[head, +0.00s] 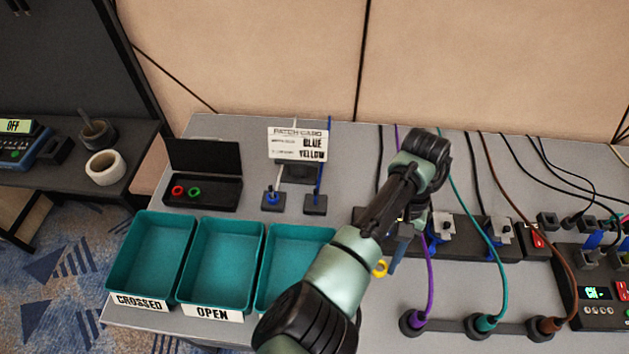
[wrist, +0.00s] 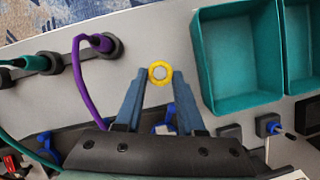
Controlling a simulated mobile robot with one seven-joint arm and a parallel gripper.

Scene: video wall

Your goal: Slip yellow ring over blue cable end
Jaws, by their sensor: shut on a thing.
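My gripper (wrist: 159,80) is shut on the yellow ring (wrist: 159,73), which sits between the blue fingertips with its hole showing. In the head view the yellow ring (head: 379,268) shows beside my forearm, above the grey table and right of the teal trays. A thin blue cable (head: 318,180) stands upright from a small dark block (head: 316,204), left of my arm and apart from the ring. Beside it, a white cable stands in another block with a blue ring (head: 272,197) around its base. My arm hides part of the table.
Teal trays (head: 190,222) stand at the front left. A black case (head: 202,207) holds a red and a green ring. A card (head: 298,145) reading BLUE and YELLOW stands behind the blocks. Purple (head: 429,270), teal and brown cables and clamps crowd the right side.

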